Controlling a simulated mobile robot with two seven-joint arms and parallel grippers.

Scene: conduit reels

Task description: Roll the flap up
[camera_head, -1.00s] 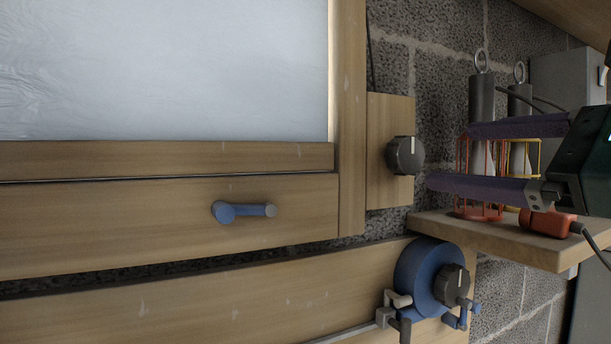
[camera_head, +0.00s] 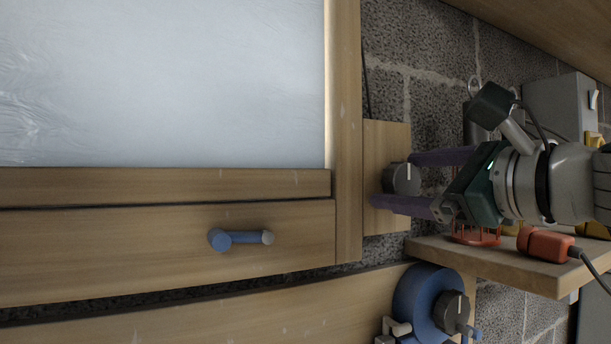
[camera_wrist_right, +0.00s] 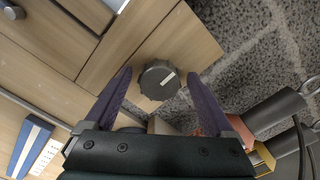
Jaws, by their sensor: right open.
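A pale, translucent, wrinkled panel (camera_head: 170,80), which looks like the flap, fills the upper left of the head view inside a wooden frame (camera_head: 344,130). A dark ribbed knob (camera_head: 402,178) with a white mark sits on a small wooden board (camera_head: 386,136) beside the frame. My right gripper (camera_head: 393,181) is open, its purple fingers on either side of the knob. In the right wrist view the knob (camera_wrist_right: 158,80) lies between the fingertips (camera_wrist_right: 160,73), with gaps showing on both sides. My left gripper is not in view.
A blue-and-grey crank handle (camera_head: 240,238) is on the lower wooden panel. A blue reel (camera_head: 424,303) with a dark knob is below. A shelf (camera_head: 490,265) holds an orange plug-like block (camera_head: 545,244) and a red wire cage (camera_head: 475,236) close under my right gripper.

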